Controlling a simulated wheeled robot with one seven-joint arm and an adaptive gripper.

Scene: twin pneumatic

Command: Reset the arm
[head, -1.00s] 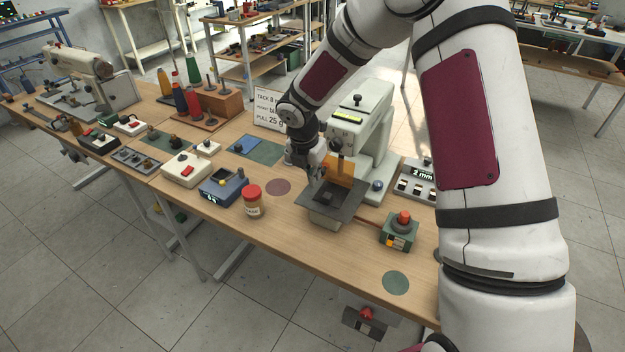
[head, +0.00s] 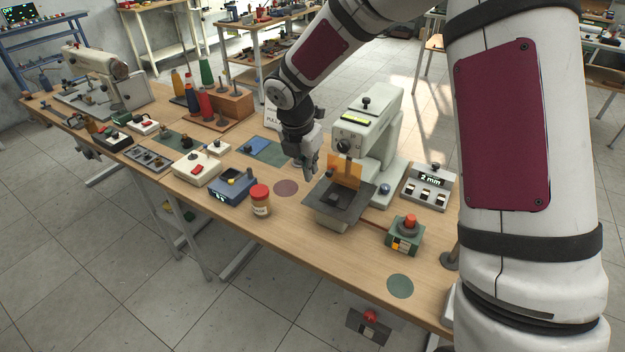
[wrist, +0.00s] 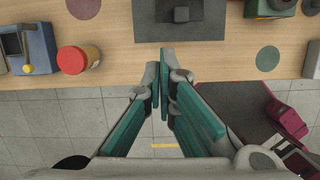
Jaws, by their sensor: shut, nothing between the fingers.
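My gripper (head: 309,172) hangs in the air over the workbench, just left of the white press machine (head: 368,140). In the wrist view my gripper (wrist: 165,62) has its two green-padded fingers together with nothing between them. The press has an orange guard (head: 345,171) and a dark plate (head: 325,199) at its front. The plate also shows in the wrist view (wrist: 225,50), beyond the fingertips. My gripper appears apart from the press and the bench things.
A red-lidded jar (head: 260,201), a blue box (head: 233,187) and a white box with a red switch (head: 196,169) stand to the left. The bench front (head: 330,248) is fairly clear.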

